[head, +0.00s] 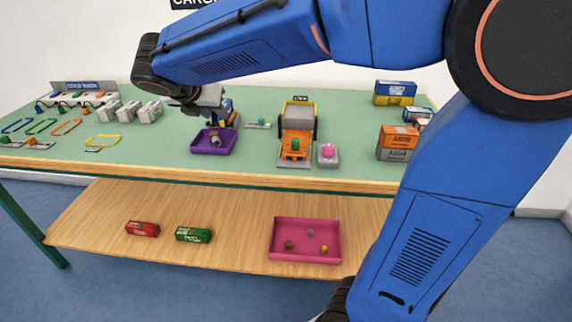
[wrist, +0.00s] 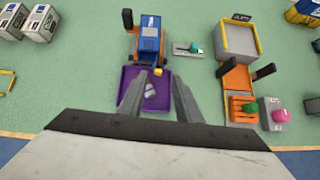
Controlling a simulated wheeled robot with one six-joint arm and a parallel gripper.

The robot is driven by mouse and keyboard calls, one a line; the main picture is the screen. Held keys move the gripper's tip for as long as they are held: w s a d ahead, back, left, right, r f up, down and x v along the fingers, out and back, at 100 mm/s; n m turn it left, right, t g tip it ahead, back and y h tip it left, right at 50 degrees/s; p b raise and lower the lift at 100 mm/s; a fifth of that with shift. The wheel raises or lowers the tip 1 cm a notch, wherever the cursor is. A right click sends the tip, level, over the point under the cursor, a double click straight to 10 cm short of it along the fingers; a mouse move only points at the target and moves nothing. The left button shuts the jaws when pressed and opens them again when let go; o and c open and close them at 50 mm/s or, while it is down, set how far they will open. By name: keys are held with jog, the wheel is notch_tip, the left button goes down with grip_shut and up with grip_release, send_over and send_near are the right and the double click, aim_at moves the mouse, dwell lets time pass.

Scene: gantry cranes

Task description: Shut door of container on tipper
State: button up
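A grey open-topped container with a yellow rim (head: 299,108) stands on the green table, right of my gripper, with an orange bed (head: 295,146) in front and black parts at its sides. This looks like the tipper. In the wrist view the container (wrist: 239,39) is upper right, the orange part (wrist: 237,80) below it. I cannot make out which part is its door. My gripper (wrist: 159,88) is open and empty, above a purple tray (wrist: 131,78) and apart from the tipper. In the head view my gripper (head: 212,100) is partly hard to make out.
A blue vehicle (wrist: 150,42) stands behind the purple tray, which holds a small pale item. A pink item (head: 328,150) on a grey block is right of the orange bed. Stacked containers (head: 397,140) stand at right, pale boxes (head: 150,111) at left. A lower shelf holds a magenta tray (head: 274,240).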

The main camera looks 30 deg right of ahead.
jog(key=v, duration=1.2)
jog(key=s+d+f+m+g+y, duration=0.2)
jog(key=s+d+f+m+y, duration=0.1)
jog(key=s+d+f+m, duration=1.1)
jog(key=s+m, duration=0.2)
jog(key=m, duration=0.2)
jog(key=shift+s+g+y, duration=0.3)
jog(key=shift+g+y, duration=0.1)
jog(key=shift+d, duration=0.1)
